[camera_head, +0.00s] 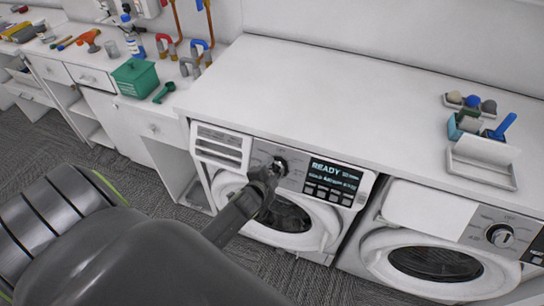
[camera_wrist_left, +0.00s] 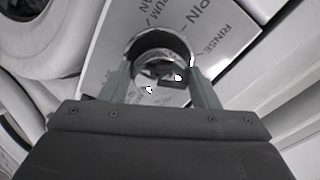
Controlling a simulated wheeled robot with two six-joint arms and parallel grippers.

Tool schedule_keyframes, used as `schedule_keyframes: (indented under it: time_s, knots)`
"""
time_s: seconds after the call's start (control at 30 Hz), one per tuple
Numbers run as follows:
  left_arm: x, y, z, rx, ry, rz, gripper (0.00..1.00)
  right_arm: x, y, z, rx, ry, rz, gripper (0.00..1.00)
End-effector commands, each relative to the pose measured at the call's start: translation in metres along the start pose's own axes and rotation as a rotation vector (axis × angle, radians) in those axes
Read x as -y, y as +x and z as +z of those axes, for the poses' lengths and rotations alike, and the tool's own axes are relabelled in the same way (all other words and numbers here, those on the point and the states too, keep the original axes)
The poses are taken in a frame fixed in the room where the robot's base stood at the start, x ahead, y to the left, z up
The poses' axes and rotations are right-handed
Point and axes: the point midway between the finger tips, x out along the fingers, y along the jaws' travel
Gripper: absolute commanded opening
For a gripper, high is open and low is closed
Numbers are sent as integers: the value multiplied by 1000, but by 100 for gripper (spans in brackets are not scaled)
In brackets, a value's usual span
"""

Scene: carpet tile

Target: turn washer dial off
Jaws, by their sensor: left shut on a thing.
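The left washer (camera_head: 290,232) is a white front loader under the counter, with a dark round door. Its dial (camera_head: 281,165) sits on the grey control panel, left of a display (camera_head: 335,174) reading READY. My left gripper (camera_head: 272,173) reaches the dial from the front, and its fingers are shut on it. In the left wrist view the metallic dial (camera_wrist_left: 160,62) lies between the two fingers (camera_wrist_left: 160,85). The words SPIN and RINSE show on the panel beside it, with other labels partly cut off. The dial's pointer direction cannot be told. My right gripper is not in view.
A second washer (camera_head: 430,255) with its own dial (camera_head: 500,236) stands to the right. The white counter (camera_head: 330,90) above is mostly clear. A green box (camera_head: 135,78) and scoop (camera_head: 164,92) lie at left, and trays (camera_head: 482,165) at right.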

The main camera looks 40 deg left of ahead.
Motion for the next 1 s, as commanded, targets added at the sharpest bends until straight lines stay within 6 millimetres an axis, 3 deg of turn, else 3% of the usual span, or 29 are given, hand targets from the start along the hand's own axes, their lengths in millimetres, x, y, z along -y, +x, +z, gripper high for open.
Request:
schedule_keyframes:
  time_s: [0.1, 0.4, 1.0]
  knots:
    - [3, -1, -1, -4, 92, 9, 33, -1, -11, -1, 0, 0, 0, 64]
    - [2, 0, 0, -12, 254, 23, 33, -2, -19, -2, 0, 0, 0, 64]
    - [1, 0, 0, -15, 319, 29, 33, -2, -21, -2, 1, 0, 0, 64]
